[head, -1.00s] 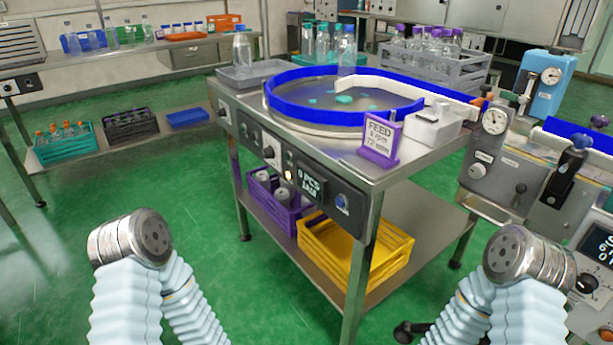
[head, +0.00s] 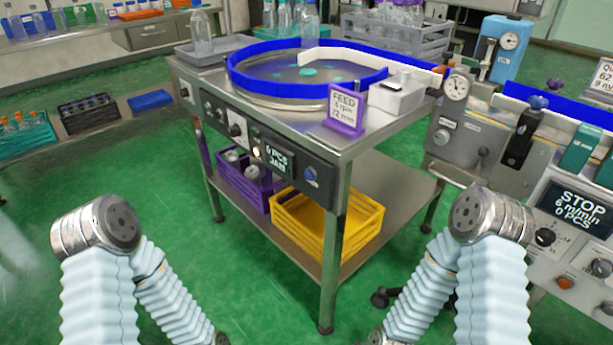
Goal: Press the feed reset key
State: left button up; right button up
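The feed table (head: 350,150) with the round blue-rimmed turntable stands ahead of me. Its dark front panel (head: 222,118) carries several knobs, a lit pale round lamp or button (head: 257,152), a small display (head: 277,159) reading "0 PCS JAM" and a blue round button (head: 310,174) at the right end. No label naming the reset key is readable. A purple-framed sign (head: 345,110) reading "FEED" stands on the tabletop above the panel. Both my arms show folded at the bottom, well short of the panel; neither gripper is in view.
A purple crate (head: 232,183) and a yellow crate (head: 350,240) sit on the table's lower shelf. At right, a machine has a display (head: 577,205) reading "STOP", with knobs and buttons below. Green floor (head: 170,240) is clear in front of the table.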

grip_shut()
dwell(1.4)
